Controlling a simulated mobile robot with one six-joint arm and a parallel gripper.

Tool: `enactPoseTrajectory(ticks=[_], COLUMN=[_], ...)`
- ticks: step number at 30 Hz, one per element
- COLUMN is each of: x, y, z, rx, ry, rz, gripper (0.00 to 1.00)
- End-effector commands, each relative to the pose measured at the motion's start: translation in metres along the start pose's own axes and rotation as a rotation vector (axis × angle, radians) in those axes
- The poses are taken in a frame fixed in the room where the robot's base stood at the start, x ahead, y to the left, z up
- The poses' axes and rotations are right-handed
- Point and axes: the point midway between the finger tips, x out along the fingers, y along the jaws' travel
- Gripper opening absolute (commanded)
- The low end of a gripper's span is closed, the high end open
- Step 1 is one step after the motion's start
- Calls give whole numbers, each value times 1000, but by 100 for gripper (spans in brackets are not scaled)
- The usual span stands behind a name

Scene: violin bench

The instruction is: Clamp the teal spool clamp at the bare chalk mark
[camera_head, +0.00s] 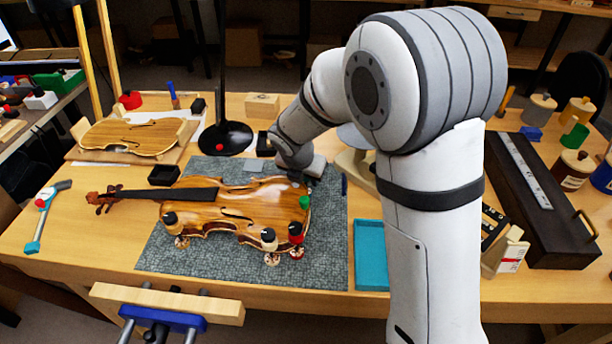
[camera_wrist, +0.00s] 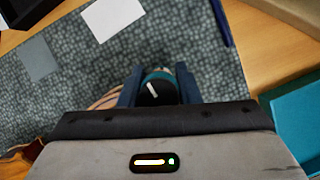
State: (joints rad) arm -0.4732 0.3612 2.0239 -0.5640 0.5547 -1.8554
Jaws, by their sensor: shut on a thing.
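The teal spool clamp (camera_wrist: 157,76) has a black round end with a white stripe and sits between my gripper's fingers (camera_wrist: 159,88) in the wrist view. My gripper (camera_head: 294,174) is shut on it, over the right end of the violin body (camera_head: 240,205). In the head view my wrist hides most of the clamp. A green piece (camera_head: 305,201) shows at the violin's right end. I cannot make out a chalk mark.
The violin lies on a grey mat (camera_head: 200,262). A teal tray (camera_head: 371,256) is right of the mat. A small black tray (camera_head: 164,175) stands behind the violin's neck. A black lamp base (camera_head: 225,138) stands behind. A blue-jawed vise (camera_head: 160,318) is at the front edge.

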Motion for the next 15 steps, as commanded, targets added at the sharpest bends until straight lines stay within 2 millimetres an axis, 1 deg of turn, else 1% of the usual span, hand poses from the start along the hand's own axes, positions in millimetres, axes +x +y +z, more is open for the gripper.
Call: enactPoseTrajectory(ticks=[1,2,10,15], x=[0,0,0,0], y=[0,0,1,2], z=[-1,-1,-2,-2], rx=[-2,-1,-2,-3], ry=[2,2,2,2], rz=[-1,-1,1,2], gripper=[30,33,55,55])
